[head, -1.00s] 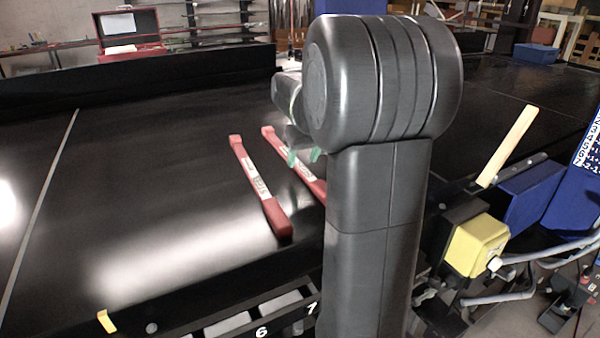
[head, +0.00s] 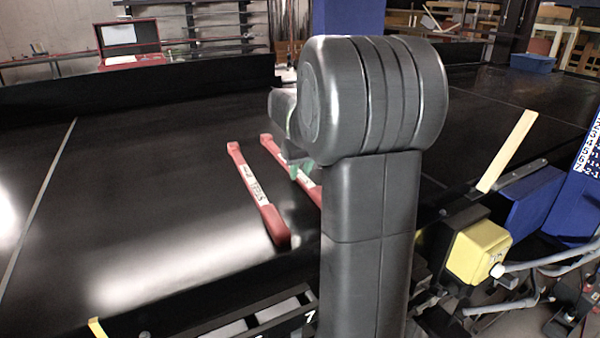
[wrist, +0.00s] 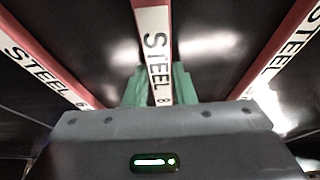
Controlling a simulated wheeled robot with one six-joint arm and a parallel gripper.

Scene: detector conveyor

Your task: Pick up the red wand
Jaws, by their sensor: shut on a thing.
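Three red wands with white STEEL labels show in the wrist view. The middle wand (wrist: 155,50) lies between the green fingertips of my gripper (wrist: 160,88), which is shut on it. Another wand (wrist: 45,70) lies to the left and one (wrist: 285,50) to the right, both outside the fingers. In the head view, my gripper (head: 300,168) is at a red wand (head: 274,147) partly hidden behind my arm, seemingly still at belt level. The other visible red wand (head: 258,190) lies to its left. The third is hidden there.
The black conveyor belt (head: 130,190) is wide and clear to the left. A raised black wall (head: 130,92) runs along its far side. A yellow box (head: 478,250) and a blue panel (head: 530,210) stand at the near right edge.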

